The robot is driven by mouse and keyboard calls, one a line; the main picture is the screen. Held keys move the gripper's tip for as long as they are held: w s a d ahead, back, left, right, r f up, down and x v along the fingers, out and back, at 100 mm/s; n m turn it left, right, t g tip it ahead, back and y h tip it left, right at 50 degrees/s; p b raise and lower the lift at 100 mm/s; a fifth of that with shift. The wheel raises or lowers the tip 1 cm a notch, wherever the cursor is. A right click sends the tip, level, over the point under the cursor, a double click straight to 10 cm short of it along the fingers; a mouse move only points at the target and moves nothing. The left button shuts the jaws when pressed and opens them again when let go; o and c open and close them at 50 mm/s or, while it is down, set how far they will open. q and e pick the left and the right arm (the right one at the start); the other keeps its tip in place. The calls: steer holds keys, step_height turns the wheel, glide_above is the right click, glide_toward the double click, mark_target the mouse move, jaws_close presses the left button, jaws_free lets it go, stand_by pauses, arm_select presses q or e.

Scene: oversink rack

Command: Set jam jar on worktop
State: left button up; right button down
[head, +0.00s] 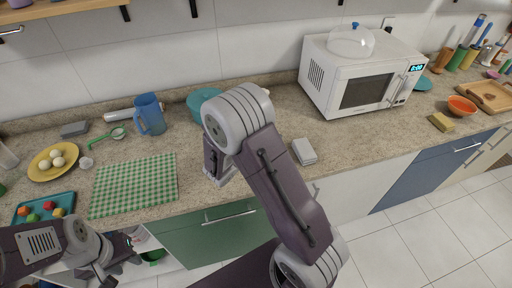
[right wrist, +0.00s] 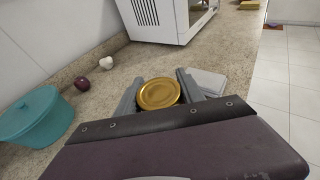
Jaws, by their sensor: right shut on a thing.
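The jam jar shows as a round gold lid (right wrist: 158,93) in the right wrist view. It sits between the two grey fingers of my right gripper (right wrist: 160,90), which is shut on it. The jar's body is hidden below the lid, so I cannot tell whether its base touches the speckled worktop (right wrist: 100,98). In the head view my right arm hides the jar. My left gripper (head: 122,254) is at the lower left of the head view, in front of the counter edge; its jaw opening is unclear.
A white microwave (head: 362,75) stands at the back. A teal pot (right wrist: 35,117) is left of the jar, with a dark red onion (right wrist: 82,84) and a pale bulb (right wrist: 106,63) behind. A light grey box (right wrist: 206,81) lies right of the jar. A green checked cloth (head: 134,185) is left.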

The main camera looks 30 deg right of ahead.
steer(key=w+f, duration=0.1)
steer(key=f, duration=0.1)
steer(key=w+a+f, duration=0.1)
steer(key=f, duration=0.1)
steer(key=w+a+f, duration=0.1)
steer(key=f, duration=0.1)
steer(key=shift+w+a+f, duration=0.15)
steer(key=shift+a+f, duration=0.05)
steer(key=shift+f, duration=0.05)
steer(key=shift+r, duration=0.1)
steer(key=shift+s, duration=0.2)
steer(key=c, duration=0.7)
jaws_free()
steer(key=shift+w+f, duration=0.1)
steer(key=shift+f, duration=0.1)
